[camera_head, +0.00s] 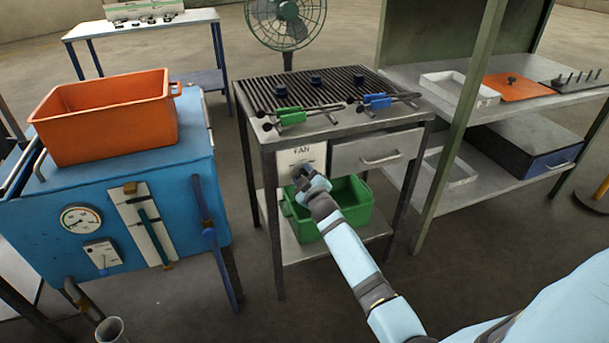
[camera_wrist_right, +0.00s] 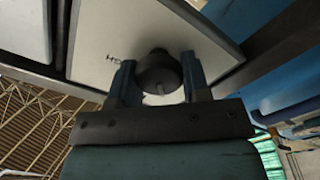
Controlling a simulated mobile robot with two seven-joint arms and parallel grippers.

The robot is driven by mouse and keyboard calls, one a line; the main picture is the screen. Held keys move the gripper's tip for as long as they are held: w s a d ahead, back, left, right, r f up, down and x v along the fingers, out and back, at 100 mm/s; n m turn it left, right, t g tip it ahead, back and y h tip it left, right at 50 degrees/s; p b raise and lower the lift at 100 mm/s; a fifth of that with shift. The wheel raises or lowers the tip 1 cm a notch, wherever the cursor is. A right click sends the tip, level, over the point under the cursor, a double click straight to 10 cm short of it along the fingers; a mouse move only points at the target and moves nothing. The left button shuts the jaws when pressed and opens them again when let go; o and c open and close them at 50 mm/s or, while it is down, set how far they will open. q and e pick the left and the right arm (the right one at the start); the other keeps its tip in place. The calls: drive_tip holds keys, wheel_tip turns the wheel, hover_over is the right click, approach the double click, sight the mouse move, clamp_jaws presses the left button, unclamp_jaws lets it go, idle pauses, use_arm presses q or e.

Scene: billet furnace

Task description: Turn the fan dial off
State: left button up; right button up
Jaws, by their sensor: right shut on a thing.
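The fan panel (camera_head: 299,158) is a pale plate marked FAN on the front of the grill-topped table. My right gripper (camera_head: 306,173) reaches up to it and covers most of the dial in the head view. In the right wrist view the dark round fan dial (camera_wrist_right: 160,74) sits between the two fingers of my right gripper (camera_wrist_right: 160,82), which are shut on it. A pale mark shows on the dial's face. Lettering on the panel beside it is partly hidden. The green fan (camera_head: 286,20) stands behind the table. My left gripper is not in view.
A green bin (camera_head: 352,202) stands on the shelf below the panel. A drawer (camera_head: 378,150) is right of the panel. Green-handled and blue-handled tools lie on the grill (camera_head: 350,88). An orange bin (camera_head: 108,115) sits on the blue furnace at left.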

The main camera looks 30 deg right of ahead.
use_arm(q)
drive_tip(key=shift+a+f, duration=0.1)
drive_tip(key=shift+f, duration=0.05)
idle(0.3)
use_arm(e)
drive_tip(key=o, duration=0.9)
drive_tip(key=shift+o, duration=0.2)
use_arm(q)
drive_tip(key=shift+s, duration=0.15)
use_arm(e)
drive_tip(key=shift+s, duration=0.15)
